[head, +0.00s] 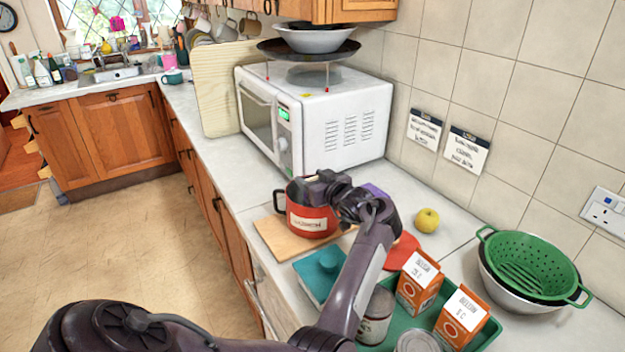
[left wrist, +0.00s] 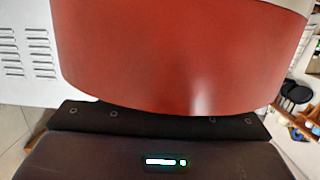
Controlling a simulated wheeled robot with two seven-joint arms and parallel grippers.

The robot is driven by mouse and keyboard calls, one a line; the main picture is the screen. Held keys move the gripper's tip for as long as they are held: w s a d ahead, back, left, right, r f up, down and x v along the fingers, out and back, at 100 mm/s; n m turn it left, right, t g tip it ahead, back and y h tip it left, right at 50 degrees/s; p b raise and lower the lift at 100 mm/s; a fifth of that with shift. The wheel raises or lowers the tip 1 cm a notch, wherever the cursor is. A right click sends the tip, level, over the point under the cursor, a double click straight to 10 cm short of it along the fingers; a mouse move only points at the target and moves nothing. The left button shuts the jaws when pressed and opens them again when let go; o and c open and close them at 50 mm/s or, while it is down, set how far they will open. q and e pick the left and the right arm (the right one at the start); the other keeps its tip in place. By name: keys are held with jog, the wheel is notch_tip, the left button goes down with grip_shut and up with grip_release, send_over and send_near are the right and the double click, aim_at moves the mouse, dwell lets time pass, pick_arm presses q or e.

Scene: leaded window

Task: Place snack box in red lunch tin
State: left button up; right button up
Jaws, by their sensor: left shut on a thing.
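The red lunch tin (head: 308,220), with a white label, stands on a wooden board on the counter. Its curved red wall (left wrist: 185,55) fills much of the left wrist view, very close to my gripper. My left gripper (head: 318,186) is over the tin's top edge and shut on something. Its fingertips and what they hold are hidden by the tin and by the gripper itself. I cannot pick out the snack box for sure. A purple thing (head: 375,190) shows partly behind my left wrist. My right gripper is not in view.
The wooden board (head: 280,240) and a teal box (head: 318,272) lie nearby. A green tray (head: 398,323) holds orange boxes (head: 418,285) and cans. A microwave (head: 340,120) stands behind; a yellow apple (head: 427,220) and green colander (head: 533,264) are right.

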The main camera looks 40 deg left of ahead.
pick_arm(q)
jog(key=shift+f, duration=0.4)
jog(key=shift+f, duration=0.1)
